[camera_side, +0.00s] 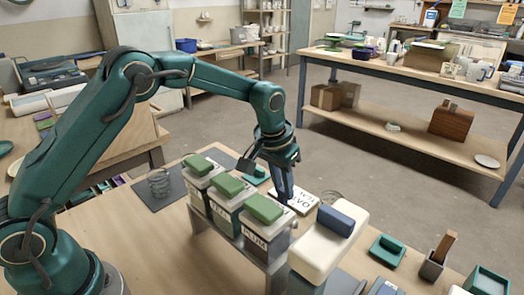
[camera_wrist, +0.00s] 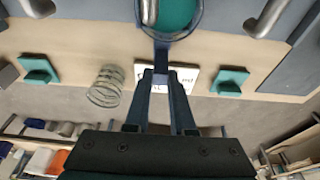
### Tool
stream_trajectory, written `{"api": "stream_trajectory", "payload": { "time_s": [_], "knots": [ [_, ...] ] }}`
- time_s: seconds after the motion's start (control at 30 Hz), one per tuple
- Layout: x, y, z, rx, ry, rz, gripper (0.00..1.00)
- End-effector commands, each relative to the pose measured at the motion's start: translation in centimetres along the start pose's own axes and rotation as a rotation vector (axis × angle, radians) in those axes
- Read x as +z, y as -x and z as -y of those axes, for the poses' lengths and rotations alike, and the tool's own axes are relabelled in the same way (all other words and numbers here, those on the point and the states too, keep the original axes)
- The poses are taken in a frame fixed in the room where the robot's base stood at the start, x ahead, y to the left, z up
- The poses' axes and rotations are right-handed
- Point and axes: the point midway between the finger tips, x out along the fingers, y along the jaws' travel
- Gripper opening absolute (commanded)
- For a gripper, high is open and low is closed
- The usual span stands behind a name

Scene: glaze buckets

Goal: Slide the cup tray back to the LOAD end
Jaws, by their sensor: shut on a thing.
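My gripper (camera_side: 283,186) points down behind the row of buckets in the side view. In the wrist view my gripper (camera_wrist: 162,78) has its two fingers close together on a narrow dark blue stem (camera_wrist: 161,55). The stem runs up to a dark blue ring (camera_wrist: 187,31) with teal inside, cut by the picture's top edge. I cannot tell whether this is part of the cup tray. No tray is clearly recognizable, and no LOAD marking is readable. A white lettered card (camera_side: 303,200) lies by the fingers; it also shows in the wrist view (camera_wrist: 187,74).
A dark mat (camera_side: 165,190) lies left.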

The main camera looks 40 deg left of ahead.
Motion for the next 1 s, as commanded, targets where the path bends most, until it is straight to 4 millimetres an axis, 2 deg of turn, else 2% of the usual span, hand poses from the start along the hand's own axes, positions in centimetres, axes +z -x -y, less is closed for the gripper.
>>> {"api": "stream_trajectory", "payload": {
  "time_s": [1.0],
  "knots": [
    [-0.1,0.1,6.9,-0.001,0.003,-0.005,0.0]
  ]
}}
